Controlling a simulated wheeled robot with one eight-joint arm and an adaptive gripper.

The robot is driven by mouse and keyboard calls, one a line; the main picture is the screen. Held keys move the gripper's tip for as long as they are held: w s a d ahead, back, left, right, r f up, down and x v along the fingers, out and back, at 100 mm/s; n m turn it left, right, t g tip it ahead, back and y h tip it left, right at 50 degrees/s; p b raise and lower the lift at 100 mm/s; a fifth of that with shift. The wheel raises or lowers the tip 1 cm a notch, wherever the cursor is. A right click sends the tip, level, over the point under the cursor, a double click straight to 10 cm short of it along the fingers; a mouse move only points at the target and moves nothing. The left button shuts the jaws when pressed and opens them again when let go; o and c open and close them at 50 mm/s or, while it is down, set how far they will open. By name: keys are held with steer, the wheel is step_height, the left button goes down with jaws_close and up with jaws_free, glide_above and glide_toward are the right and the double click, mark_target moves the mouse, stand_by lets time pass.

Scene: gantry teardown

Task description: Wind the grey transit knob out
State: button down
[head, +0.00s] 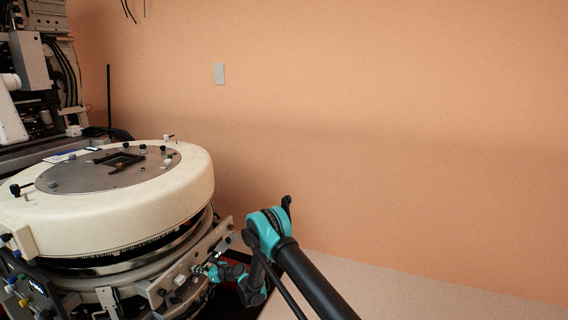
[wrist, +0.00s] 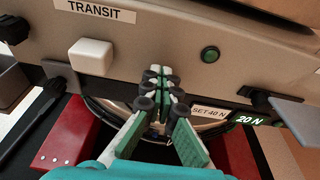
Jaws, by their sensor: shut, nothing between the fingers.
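A pale, off-white to light grey knob with a rounded square face (wrist: 91,57) sticks out of the beige panel below the TRANSIT label (wrist: 95,11) in the wrist view. I take it for the transit knob; how far it is wound out cannot be told. My gripper (wrist: 160,88) is shut and empty, its fingertips together in front of the panel, to the right of the knob and apart from it. In the head view my gripper (head: 206,269) is small, at the side of the round cream machine (head: 150,205), near its lower panel.
A green button (wrist: 210,55) sits right of the fingers on the panel. Red blocks (wrist: 68,135) stand below, with a black bar at left. Another dark knob (wrist: 14,29) is at far left.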

steer(key=shift+r, duration=0.1)
steer(key=shift+s+r, duration=0.1)
steer(key=shift+r, duration=0.15)
steer(key=v, duration=0.2)
steer(key=f+v, duration=0.1)
steer(key=v, duration=0.2)
steer(key=shift+s+d, duration=0.2)
steer(key=shift+d, duration=0.25)
steer(key=shift+f, duration=0.1)
